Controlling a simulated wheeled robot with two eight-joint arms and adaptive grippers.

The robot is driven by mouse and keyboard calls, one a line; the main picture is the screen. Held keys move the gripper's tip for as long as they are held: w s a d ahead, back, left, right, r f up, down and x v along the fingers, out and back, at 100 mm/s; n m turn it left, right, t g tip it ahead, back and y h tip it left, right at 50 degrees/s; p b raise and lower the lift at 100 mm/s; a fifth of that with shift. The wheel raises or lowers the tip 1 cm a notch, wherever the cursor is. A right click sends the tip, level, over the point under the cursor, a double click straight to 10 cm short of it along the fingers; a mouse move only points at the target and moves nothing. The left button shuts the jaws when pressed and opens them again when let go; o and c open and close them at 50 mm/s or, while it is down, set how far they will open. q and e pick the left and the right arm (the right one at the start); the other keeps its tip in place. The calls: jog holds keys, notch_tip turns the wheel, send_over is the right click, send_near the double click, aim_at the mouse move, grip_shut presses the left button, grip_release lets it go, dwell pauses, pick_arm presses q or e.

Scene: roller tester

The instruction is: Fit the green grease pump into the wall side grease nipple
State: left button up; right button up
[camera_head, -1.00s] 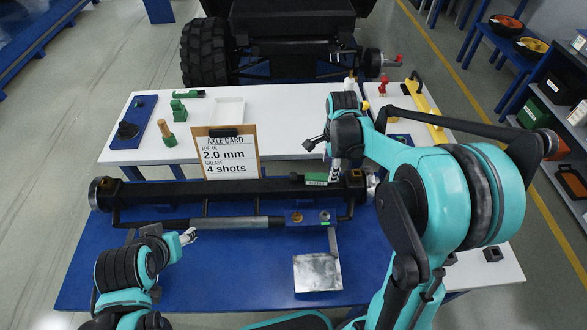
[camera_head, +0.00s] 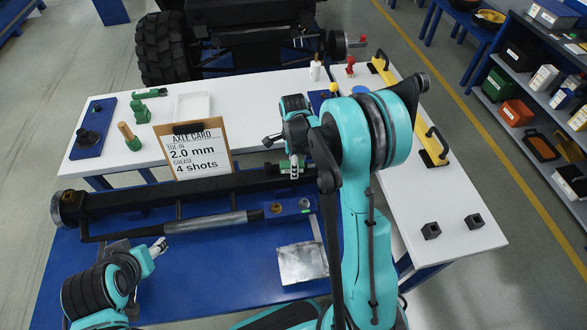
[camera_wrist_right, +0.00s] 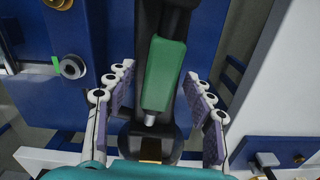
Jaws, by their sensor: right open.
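The green grease pump (camera_head: 292,167) is at the right part of the black axle beam (camera_head: 190,193), partly covered by my right gripper (camera_head: 294,174). In the right wrist view the green pump (camera_wrist_right: 167,72) lies between the fingers of my right gripper (camera_wrist_right: 158,112). The fingers are open, one on each side, with gaps to the pump. Its metal tip points down the picture, over black parts with a brass-coloured piece. I cannot make out a grease nipple or whether the tip is seated in one. My left gripper (camera_head: 159,246) is left of the grey sleeve, apart from the pump; its opening is unclear.
An axle card (camera_head: 197,153) stands behind the beam. A rod with a grey sleeve (camera_head: 212,222) runs in front. A metal plate (camera_head: 302,263) lies on the blue bench (camera_head: 200,285). White tables hold green tools (camera_head: 150,93), yellow handles (camera_head: 432,145) and black blocks (camera_head: 431,230).

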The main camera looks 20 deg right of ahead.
jog(key=shift+r, duration=0.15)
grip_shut()
